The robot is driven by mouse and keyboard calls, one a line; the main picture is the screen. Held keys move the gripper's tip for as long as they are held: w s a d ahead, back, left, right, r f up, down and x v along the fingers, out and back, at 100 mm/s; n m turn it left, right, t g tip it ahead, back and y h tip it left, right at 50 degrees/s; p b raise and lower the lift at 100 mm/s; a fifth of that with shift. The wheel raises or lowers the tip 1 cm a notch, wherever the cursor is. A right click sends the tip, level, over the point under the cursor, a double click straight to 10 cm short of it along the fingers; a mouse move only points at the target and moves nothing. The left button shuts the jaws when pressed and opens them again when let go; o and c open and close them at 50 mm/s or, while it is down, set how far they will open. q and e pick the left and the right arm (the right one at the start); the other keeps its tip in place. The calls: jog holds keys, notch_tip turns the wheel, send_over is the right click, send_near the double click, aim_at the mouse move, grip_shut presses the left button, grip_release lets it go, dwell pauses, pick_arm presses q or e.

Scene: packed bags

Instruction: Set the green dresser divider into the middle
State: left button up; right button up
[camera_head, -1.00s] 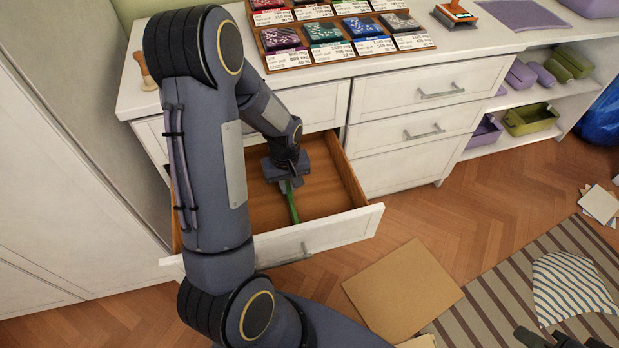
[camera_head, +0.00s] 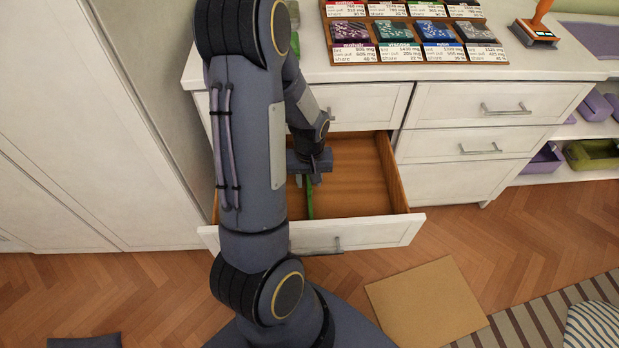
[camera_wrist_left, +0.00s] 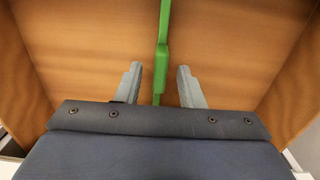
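The green dresser divider (camera_head: 309,198) is inside the open wooden drawer (camera_head: 400,190), running front to back near the middle of its width. My left gripper (camera_head: 311,175) reaches down into the drawer over the divider and hides part of it. In the left wrist view the divider (camera_wrist_left: 162,50) passes between my two fingers (camera_wrist_left: 159,85), with a clear gap on each side. The left gripper is open and touches neither face there. The divider's far end is out of the wrist view. My right gripper is not in view.
The dresser top carries a sample board (camera_head: 420,45) with labelled swatches and an orange-handled tool (camera_head: 537,30). Closed drawers (camera_head: 485,125) are to the right, then shelves with purple and green bins (camera_head: 592,153). A cardboard sheet (camera_head: 427,302) lies on the floor. The drawer's right part is empty.

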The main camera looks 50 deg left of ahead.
pick_arm(q)
jog(key=shift+r, duration=0.1)
notch_tip(320, 180, up, 8)
jog(key=p, duration=0.2)
jog(key=shift+p, duration=0.35)
jog(key=shift+f, duration=0.2)
jog(key=s+d+r+m+t+h, duration=0.25)
jog(key=s+d+r+m, duration=0.2)
jog(key=d+r, duration=0.4)
jog(key=s+d+r+m+t+h, duration=0.1)
jog(key=s+d+r+m+t, duration=0.25)
jog(key=s+d+r, duration=0.4)
notch_tip(320, 180, up, 20)
jog(key=w+d+p, duration=0.1)
jog(key=p, duration=1.8)
jog(key=shift+w+d+p, duration=0.2)
jog(key=shift+p, duration=0.15)
